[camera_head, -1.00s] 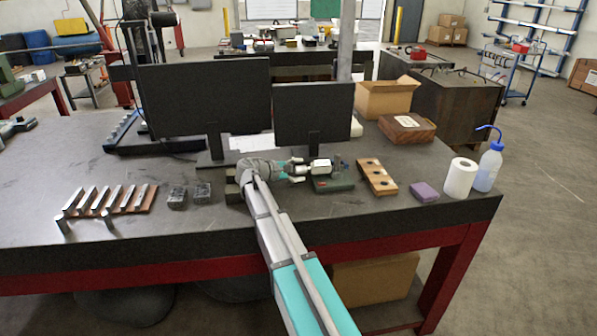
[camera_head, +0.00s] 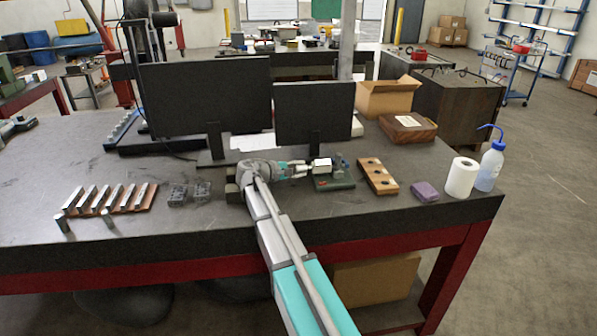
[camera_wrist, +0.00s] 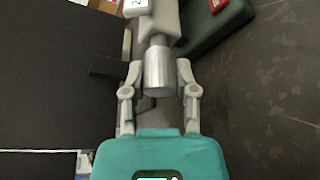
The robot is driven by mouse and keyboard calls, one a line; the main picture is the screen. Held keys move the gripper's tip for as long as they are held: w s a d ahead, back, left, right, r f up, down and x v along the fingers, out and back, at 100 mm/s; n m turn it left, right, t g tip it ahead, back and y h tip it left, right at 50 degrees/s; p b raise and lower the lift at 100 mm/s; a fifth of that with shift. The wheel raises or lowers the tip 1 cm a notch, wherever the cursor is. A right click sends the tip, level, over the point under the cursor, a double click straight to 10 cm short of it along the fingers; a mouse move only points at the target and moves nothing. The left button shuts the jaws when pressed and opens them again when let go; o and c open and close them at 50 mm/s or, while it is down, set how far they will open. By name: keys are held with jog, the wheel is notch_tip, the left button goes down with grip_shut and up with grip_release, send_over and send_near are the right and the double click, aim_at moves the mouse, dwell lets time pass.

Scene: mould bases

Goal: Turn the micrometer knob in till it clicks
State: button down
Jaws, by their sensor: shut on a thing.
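The micrometer (camera_head: 321,165) lies level in a stand with a dark green base (camera_head: 334,184), right of my arm's end on the table. In the wrist view its pale body (camera_wrist: 158,22) is at the top, with a white display partly cut off. Its silver cylindrical knob (camera_wrist: 159,72) points toward my gripper (camera_wrist: 159,76). My two fingers stand on either side of the knob and are shut on it. In the head view my gripper (camera_head: 303,168) is small beside the micrometer, and the knob is mostly hidden by the fingers.
Two dark monitors (camera_head: 206,97) stand behind. A wooden block with holes (camera_head: 377,176), a purple block (camera_head: 425,192), a paper roll (camera_head: 461,178) and a wash bottle (camera_head: 490,168) stand to the right. Metal bars on a wooden rack (camera_head: 110,198) lie left.

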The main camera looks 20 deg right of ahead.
jog(key=shift+m+t+h+b, duration=0.3)
jog(key=shift+m, duration=0.4)
jog(key=shift+c, duration=2)
grip_release()
